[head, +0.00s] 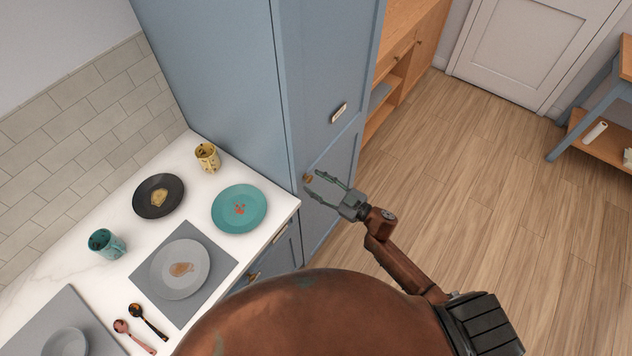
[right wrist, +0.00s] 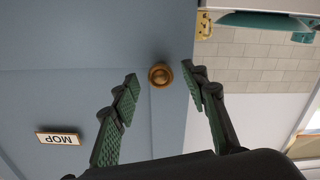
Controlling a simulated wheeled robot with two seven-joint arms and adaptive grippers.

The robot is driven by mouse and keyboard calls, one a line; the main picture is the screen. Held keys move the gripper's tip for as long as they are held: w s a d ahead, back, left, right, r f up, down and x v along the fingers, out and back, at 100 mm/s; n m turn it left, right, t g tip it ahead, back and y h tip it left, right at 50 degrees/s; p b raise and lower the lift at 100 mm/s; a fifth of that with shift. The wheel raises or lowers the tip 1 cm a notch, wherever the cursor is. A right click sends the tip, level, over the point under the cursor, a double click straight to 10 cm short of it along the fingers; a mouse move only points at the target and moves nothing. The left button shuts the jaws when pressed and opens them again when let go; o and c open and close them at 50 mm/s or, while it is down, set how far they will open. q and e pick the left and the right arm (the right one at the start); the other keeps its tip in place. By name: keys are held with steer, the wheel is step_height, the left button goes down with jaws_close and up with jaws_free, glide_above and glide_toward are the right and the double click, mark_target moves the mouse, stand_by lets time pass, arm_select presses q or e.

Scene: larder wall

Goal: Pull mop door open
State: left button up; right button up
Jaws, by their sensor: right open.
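The mop door is a tall blue cabinet door (head: 325,80) with a small label (head: 339,113); in the right wrist view the label (right wrist: 58,138) reads MOP upside down. A round brass knob (head: 308,178) sits near the door's left edge, and it also shows in the right wrist view (right wrist: 160,75). The door looks closed. My right gripper (head: 318,184) is open at the knob. In the right wrist view its fingers (right wrist: 161,88) are spread, with the knob between and just beyond the tips; I cannot tell whether they touch it. My left gripper is not in view.
A white counter (head: 120,240) left of the cabinet holds a teal plate (head: 239,228), a black plate (head: 140,205), a yellow cup (head: 207,157), a teal mug (head: 106,244) and spoons. Wooden floor (head: 480,200) to the right is open. A wooden shelf unit (head: 415,45) stands beyond the cabinet.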

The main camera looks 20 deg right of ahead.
steer(key=shift+w+a, duration=0.2)
steer(key=shift+w, duration=0.05)
steer(key=shift+c, duration=0.7)
jaws_close()
